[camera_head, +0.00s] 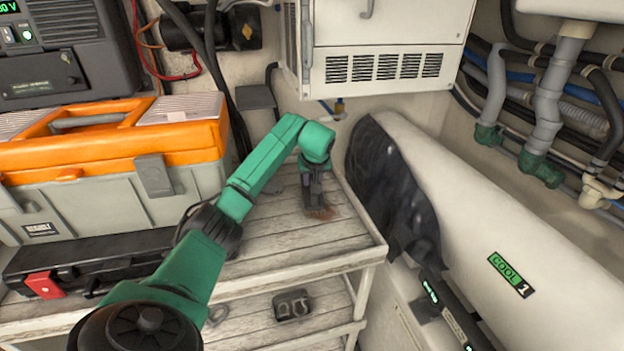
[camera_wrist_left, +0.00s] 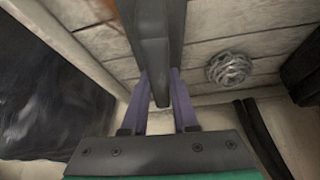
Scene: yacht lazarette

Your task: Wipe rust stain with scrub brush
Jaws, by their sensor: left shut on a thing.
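A rust stain (camera_head: 329,213) shows as a reddish-brown patch on the grey slatted shelf top, partly covered by my left gripper (camera_head: 314,188) and what it holds. In the left wrist view, the two purple fingers of my left gripper (camera_wrist_left: 160,88) are shut on the dark grey scrub brush (camera_wrist_left: 157,38), which extends away from them toward the boards. A bit of brown (camera_wrist_left: 100,9) shows at the upper left edge of that view. The brush is low over the stain; I cannot tell whether it touches the boards. My right gripper is out of view.
An orange and grey toolbox (camera_head: 187,145) and a black case (camera_head: 90,258) stand left on the shelf (camera_head: 265,262). A white cabinet (camera_head: 375,65) hangs behind. A large white cylinder (camera_head: 480,195) lies to the right. A grey wire coil (camera_wrist_left: 229,68) lies on boards.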

